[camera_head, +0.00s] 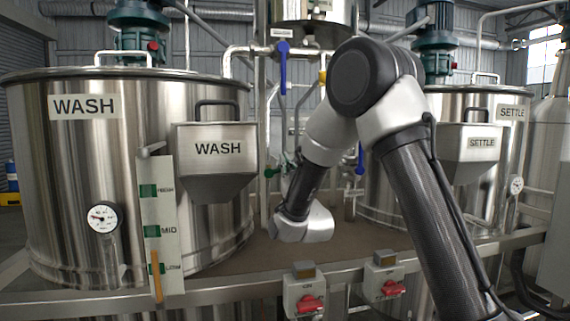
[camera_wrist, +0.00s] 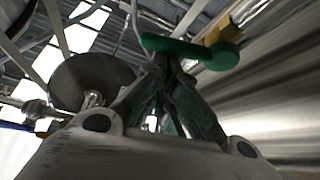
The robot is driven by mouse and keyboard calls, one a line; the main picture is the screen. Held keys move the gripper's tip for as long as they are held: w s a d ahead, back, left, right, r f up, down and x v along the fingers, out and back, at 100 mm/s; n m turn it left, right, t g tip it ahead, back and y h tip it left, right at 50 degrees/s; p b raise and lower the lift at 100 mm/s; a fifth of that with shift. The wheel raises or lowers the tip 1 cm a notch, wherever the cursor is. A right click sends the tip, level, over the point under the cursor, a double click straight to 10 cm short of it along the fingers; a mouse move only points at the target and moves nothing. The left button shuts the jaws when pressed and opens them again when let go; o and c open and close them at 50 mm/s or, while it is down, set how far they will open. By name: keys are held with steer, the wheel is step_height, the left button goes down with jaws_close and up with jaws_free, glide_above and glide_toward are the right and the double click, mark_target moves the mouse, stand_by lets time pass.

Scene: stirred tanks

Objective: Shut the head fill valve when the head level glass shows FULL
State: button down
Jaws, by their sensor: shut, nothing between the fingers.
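The head tank, a steel vessel (camera_head: 310,12), is cut off by the top edge in the head view. I cannot make out its level glass reading there. A blue lever valve (camera_head: 283,62) hangs on the pipe below it at left. A small green handle (camera_head: 272,171) is lower, beside the WASH hopper. In the wrist view a green lever (camera_wrist: 195,50) lies across and just past the tips of my gripper (camera_wrist: 165,68). My gripper is shut and empty; whether it touches the lever I cannot tell. In the head view the fingers are not clearly visible. No label shows which valve is the head fill valve.
The WASH tank (camera_head: 190,110) stands at left with a level strip (camera_head: 155,205) and a dial gauge (camera_head: 102,218). The SETTLE tank (camera_head: 500,150) is at right. Another blue lever (camera_head: 360,158) is behind my arm. Two red-knobbed boxes (camera_head: 304,285) (camera_head: 385,265) line the front rail.

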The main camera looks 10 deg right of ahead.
steer(key=shift+d+f+m+h, duration=0.35)
steer(key=shift+f+m+h, duration=0.2)
steer(key=shift+m, duration=0.25)
steer(key=shift+r, duration=0.1)
